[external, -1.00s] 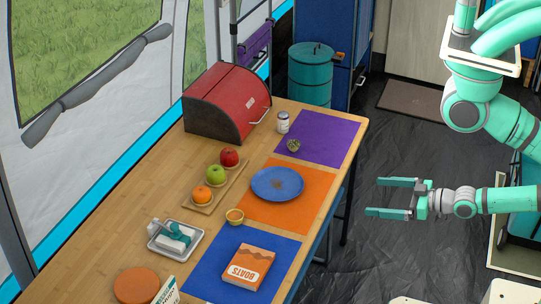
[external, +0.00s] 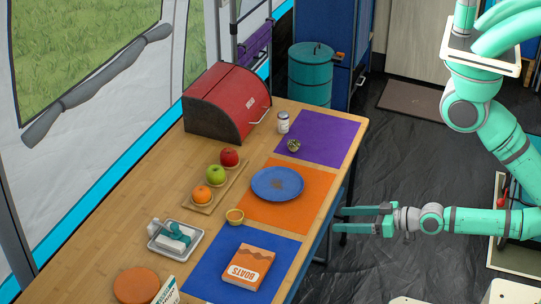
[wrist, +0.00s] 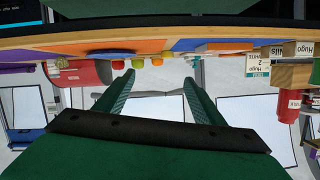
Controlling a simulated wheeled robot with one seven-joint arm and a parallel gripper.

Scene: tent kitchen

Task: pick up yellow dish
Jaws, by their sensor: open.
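I cannot make out the dish clearly in that view.
A blue plate (external: 277,184) lies on the orange mat behind the dish. A book (external: 248,267) lies on the blue mat in front. A fruit board (external: 229,185) and a tray (external: 160,243) are to the left. The table edge (wrist: 60,42) crosses the wrist view.

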